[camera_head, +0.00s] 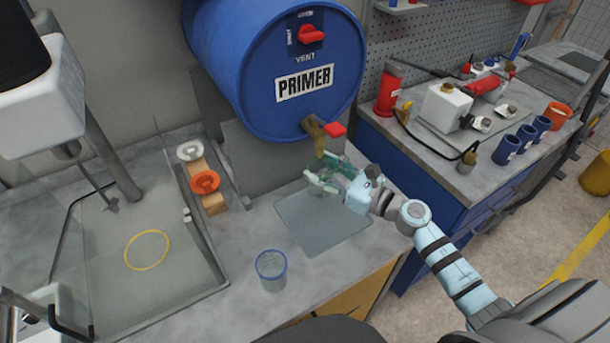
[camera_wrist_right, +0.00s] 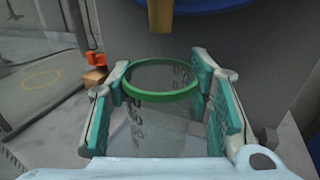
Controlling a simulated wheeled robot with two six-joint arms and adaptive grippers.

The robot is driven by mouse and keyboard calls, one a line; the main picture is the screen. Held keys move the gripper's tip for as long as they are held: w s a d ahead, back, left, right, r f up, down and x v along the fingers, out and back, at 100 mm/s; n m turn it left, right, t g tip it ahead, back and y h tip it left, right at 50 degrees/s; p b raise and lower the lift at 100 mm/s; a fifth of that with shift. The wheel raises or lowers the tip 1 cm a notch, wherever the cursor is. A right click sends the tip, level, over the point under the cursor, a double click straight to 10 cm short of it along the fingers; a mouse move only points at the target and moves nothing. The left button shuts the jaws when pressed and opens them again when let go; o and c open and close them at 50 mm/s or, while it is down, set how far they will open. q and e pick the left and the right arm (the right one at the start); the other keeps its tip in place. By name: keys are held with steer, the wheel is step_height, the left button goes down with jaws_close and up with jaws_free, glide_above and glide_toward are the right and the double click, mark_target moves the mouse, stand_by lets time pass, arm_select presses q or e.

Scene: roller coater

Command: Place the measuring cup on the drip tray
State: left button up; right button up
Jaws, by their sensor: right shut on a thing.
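My right gripper (camera_head: 325,183) is shut on a clear measuring cup with a green rim (camera_wrist_right: 160,78) and printed markings. The wrist view shows the cup upright between the teal finger pads (camera_wrist_right: 165,110). In the head view, the cup is small and partly hidden by the fingers, just below the brass tap. The drip tray (camera_head: 325,232) is a flat grey plate on the bench under the tap. The cup is over or at the tray's back edge; I cannot tell whether it touches the tray. My left gripper is not in view.
The blue primer drum (camera_head: 235,70) with its brass tap (camera_head: 314,127) overhangs the tray. A blue-rimmed clear cup (camera_head: 271,268) stands front-left of the tray. A wooden block (camera_head: 213,202) with orange and white pieces sits to the left, beside a glass-walled enclosure (camera_head: 170,280).

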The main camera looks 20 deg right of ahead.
mark_target(329, 195)
step_height(329, 195, down, 3)
steer(key=b, duration=0.3)
steer(key=shift+w+a, duration=0.1)
steer(key=shift+w, duration=0.05)
step_height(329, 195, down, 4)
steer(key=b, duration=0.3)
steer(key=shift+f, duration=0.1)
steer(key=shift+w, duration=0.25)
steer(key=o, duration=0.7)
steer(key=shift+s, duration=0.1)
steer(key=shift+c, duration=0.2)
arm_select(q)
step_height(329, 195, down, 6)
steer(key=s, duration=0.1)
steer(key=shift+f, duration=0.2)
arm_select(e)
steer(key=o, duration=0.4)
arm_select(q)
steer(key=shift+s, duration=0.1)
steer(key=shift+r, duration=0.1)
